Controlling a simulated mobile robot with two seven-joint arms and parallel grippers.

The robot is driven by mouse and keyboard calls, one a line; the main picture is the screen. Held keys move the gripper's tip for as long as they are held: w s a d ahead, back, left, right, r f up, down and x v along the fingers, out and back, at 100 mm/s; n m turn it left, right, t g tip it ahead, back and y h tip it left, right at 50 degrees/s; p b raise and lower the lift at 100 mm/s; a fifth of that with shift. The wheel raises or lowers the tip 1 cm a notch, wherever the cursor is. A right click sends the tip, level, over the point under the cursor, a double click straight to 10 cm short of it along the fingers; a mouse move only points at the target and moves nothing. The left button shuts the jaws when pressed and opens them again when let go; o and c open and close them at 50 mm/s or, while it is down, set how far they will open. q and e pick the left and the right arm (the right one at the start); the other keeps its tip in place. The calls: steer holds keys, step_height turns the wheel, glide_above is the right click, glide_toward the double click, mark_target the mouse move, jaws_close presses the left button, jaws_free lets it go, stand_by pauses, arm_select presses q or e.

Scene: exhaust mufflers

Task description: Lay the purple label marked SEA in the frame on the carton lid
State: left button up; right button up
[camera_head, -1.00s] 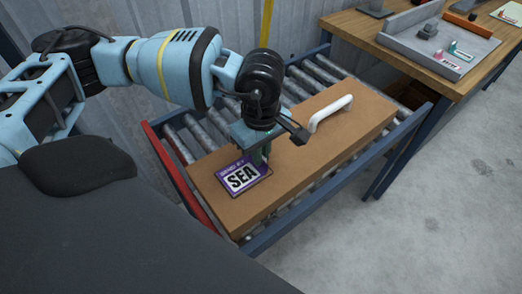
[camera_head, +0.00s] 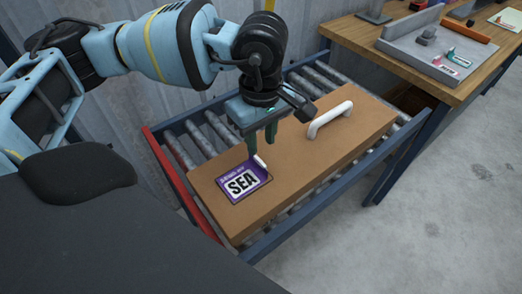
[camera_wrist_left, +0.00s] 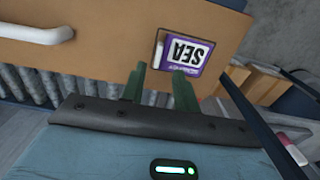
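The purple label marked SEA (camera_head: 242,184) lies flat on the brown carton lid (camera_head: 300,160), near its left end. A thin dark border shows along its edges; I cannot tell how exactly it sits within the frame. A small white tab (camera_head: 260,161) stands at the label's upper right edge. The label also shows in the left wrist view (camera_wrist_left: 184,54). My left gripper (camera_head: 262,150) is open and empty, its two green fingers apart above the lid, just behind the label. The fingers also show in the left wrist view (camera_wrist_left: 159,72). My right gripper is not in view.
A white handle (camera_head: 330,118) rises from the lid to the right of my left gripper. The carton rests on a roller conveyor with a red rail (camera_head: 180,187) and blue rails. A wooden table (camera_head: 400,62) at upper right bears a grey tray (camera_head: 437,50) with small labels.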

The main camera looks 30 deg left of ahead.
arm_select(q)
steer(key=shift+r, duration=2.6)
steer(key=shift+d, duration=0.1)
